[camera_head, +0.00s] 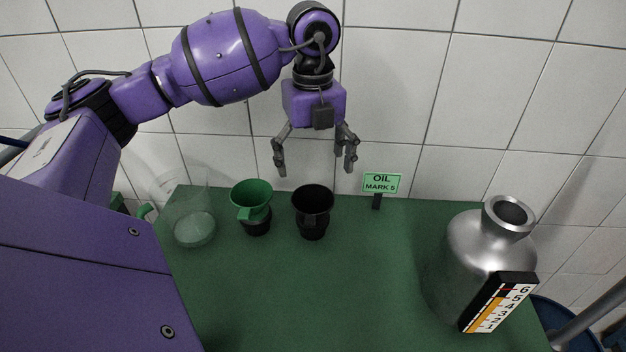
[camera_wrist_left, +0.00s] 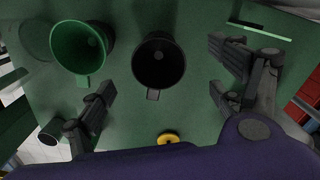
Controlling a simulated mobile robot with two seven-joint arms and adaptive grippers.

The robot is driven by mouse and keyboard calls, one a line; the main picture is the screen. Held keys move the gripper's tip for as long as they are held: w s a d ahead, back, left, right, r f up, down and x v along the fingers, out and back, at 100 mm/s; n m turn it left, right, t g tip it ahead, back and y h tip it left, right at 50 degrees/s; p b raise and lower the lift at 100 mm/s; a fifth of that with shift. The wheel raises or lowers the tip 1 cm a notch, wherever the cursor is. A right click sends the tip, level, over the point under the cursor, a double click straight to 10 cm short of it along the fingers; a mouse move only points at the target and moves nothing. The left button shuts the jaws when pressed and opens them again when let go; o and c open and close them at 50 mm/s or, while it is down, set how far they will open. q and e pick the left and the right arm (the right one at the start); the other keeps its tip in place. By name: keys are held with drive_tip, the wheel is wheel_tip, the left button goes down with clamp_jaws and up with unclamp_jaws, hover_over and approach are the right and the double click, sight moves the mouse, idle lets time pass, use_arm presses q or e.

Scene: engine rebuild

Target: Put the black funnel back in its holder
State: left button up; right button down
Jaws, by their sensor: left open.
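The black funnel (camera_head: 313,202) stands upright at the back of the green table, its lower end down in a dark holder (camera_head: 312,231). In the left wrist view the funnel (camera_wrist_left: 158,62) is seen from above, its wide mouth facing the camera. My left gripper (camera_head: 316,170) is open above the funnel, fingers pointing down and apart from it. In the left wrist view the open fingers (camera_wrist_left: 172,95) show on either side of the funnel, with nothing between them held. My right gripper is not in view.
A green funnel (camera_head: 252,194) in a dark holder stands just left, with a clear glass jug (camera_head: 191,226) beyond it. An "OIL MARK 5" sign (camera_head: 382,183) stands to the right. A large metal can (camera_head: 462,262) with a level gauge (camera_head: 498,302) stands far right. The table's middle (camera_head: 340,290) is clear.

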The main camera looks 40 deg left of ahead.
use_arm(q)
wheel_tip(320, 180, up, 6)
drive_tip(key=shift+r, duration=0.15)
idle(1.6)
